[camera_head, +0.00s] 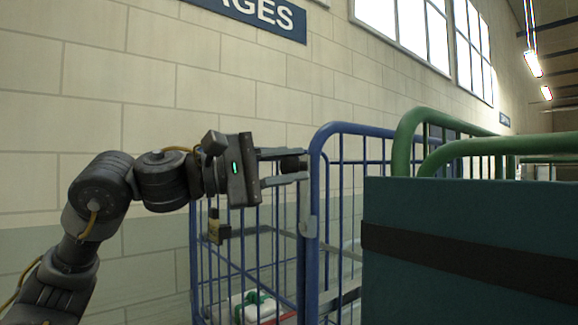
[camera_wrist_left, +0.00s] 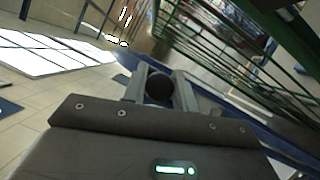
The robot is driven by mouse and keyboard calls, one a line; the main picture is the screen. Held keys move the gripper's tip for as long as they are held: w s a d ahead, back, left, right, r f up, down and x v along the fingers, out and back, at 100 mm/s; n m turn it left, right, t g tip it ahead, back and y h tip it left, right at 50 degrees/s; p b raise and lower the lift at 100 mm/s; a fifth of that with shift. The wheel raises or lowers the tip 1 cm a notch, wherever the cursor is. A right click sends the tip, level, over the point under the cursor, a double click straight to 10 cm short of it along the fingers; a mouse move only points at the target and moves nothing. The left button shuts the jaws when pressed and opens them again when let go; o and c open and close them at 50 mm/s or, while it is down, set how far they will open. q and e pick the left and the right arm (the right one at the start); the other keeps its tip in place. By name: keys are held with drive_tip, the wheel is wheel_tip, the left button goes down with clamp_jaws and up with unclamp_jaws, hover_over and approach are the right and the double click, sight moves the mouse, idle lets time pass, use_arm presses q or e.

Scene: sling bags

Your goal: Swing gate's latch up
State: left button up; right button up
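The blue gate (camera_head: 314,225) of a blue wire cage trolley stands in the middle of the head view. A grey latch (camera_head: 307,208) hangs along its upright post. A dark round grip (camera_head: 293,164) at the latch's upper end shows between the fingers of my left gripper (camera_head: 290,167). In the left wrist view the dark grip (camera_wrist_left: 158,87) also sits between the two fingertips (camera_wrist_left: 160,90), nearly filling the gap. Whether the fingers press on it is unclear. My right gripper is not in view.
A padlock-like brass piece (camera_head: 218,228) hangs on the cage's left side. A white item with green straps (camera_head: 256,306) lies inside the cage. A green-railed trolley (camera_head: 408,135) with a dark teal panel (camera_head: 470,225) stands close at right. A tiled wall (camera_head: 150,75) is behind.

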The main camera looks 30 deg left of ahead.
use_arm(q)
drive_tip(key=o, duration=0.4)
drive_tip(key=shift+o, duration=0.2)
drive_tip(key=b+v, duration=0.3)
drive_tip(key=v, duration=0.7)
drive_tip(key=shift+s+a, duration=0.25)
drive_tip(key=shift+a, duration=0.05)
drive_tip(key=shift+f, duration=0.1)
